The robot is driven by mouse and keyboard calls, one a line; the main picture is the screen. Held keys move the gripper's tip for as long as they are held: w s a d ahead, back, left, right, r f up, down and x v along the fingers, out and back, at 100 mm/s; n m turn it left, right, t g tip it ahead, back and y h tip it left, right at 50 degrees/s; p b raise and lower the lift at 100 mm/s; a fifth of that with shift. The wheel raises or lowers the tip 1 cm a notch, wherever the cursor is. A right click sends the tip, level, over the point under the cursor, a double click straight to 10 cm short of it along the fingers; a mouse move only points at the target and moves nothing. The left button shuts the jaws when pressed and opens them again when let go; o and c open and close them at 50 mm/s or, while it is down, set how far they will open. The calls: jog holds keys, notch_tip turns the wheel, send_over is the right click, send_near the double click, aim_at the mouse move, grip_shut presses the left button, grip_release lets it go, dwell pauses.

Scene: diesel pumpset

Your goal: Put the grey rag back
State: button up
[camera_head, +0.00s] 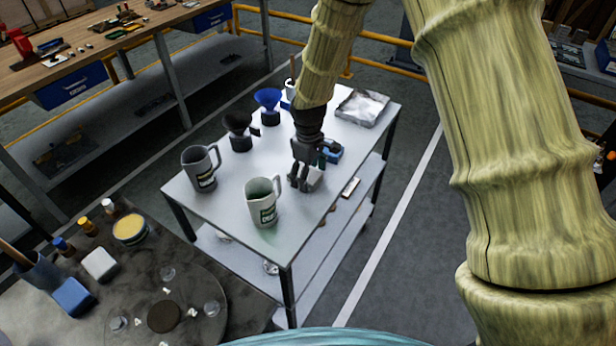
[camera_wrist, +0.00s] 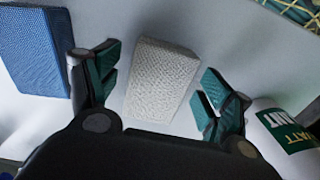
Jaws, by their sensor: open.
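The grey rag (camera_head: 316,179) is a small folded, pale grey block on the white table, partly hidden by my gripper. In the wrist view the grey rag (camera_wrist: 160,82) shows a woven surface and lies between my two green-padded fingers. My gripper (camera_head: 302,180) points down over the table at the rag. In the wrist view my gripper (camera_wrist: 158,84) is open, with a gap on both sides of the rag. A blue rag (camera_wrist: 34,52) lies to its left in the wrist view. It also shows behind the gripper in the head view (camera_head: 332,155).
A white-grey jug (camera_head: 262,202) stands close to the gripper. A dark grey jug (camera_head: 201,167), two funnels (camera_head: 268,104) (camera_head: 239,132) and a metal tray (camera_head: 362,107) share the table. A round dark table (camera_head: 150,290) at lower left holds a pale block (camera_head: 100,263) and a blue block (camera_head: 73,297).

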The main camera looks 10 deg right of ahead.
notch_tip(320, 180, up, 11)
jog(key=b, duration=0.2)
dwell(0.4)
dwell(0.3)
